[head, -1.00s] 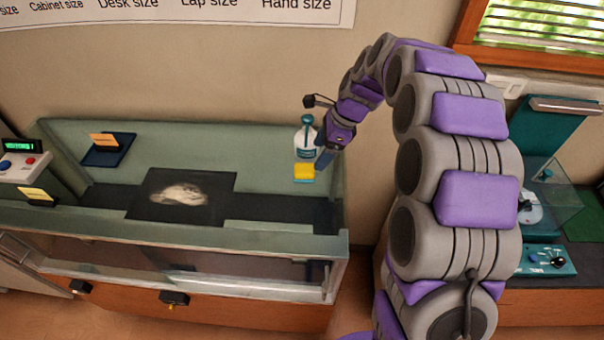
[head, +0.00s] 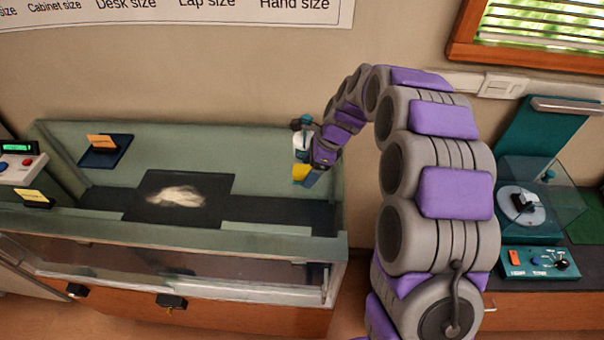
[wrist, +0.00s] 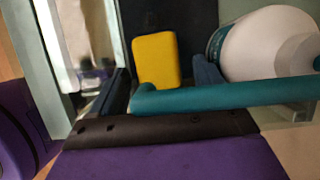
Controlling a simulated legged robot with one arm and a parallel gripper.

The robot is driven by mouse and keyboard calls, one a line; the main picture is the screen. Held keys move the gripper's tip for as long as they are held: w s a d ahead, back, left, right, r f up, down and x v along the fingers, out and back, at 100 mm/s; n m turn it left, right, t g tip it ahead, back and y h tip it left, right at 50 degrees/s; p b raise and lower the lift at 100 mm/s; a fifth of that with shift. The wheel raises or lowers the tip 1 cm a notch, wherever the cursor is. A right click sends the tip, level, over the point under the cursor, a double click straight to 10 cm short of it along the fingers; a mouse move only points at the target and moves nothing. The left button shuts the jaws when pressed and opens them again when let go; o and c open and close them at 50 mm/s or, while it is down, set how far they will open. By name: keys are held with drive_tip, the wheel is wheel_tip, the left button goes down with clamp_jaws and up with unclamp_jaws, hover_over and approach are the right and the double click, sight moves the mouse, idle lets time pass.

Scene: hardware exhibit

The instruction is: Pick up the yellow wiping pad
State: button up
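The yellow wiping pad (head: 301,172) is at the right end of the green-walled bench, partly hidden by my gripper (head: 312,176) in the head view. In the wrist view, the pad (wrist: 155,58) stands out as a rounded yellow block between the two dark fingers of my gripper (wrist: 162,70). The fingers are apart, with a gap on each side of the pad. The pad seems to lie at or just beyond the fingertips; its exact depth is unclear.
A white bottle with a teal top (head: 301,142) stands right behind the pad. A dark mat with pale powder (head: 180,196) lies left. The bench's front glass (head: 160,262) is near.

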sight(304, 168)
drive_tip(key=shift+d, duration=0.15)
drive_tip(key=c, duration=0.3)
drive_tip(key=shift+a, duration=0.2)
drive_tip(key=c, duration=0.8)
drive_tip(key=shift+r+p, duration=0.45)
drive_tip(key=shift+r, duration=1.4)
drive_tip(key=s+d, duration=0.1)
drive_tip(key=s, duration=0.4)
drive_tip(key=s+d+r+p, duration=0.1)
drive_tip(key=s, duration=0.9)
drive_tip(key=shift+s+d+r, duration=0.2)
drive_tip(key=shift+s+d, duration=0.2)
drive_tip(key=o, duration=0.6)
drive_tip(key=shift+c, duration=0.2)
drive_tip(key=c, duration=0.4)
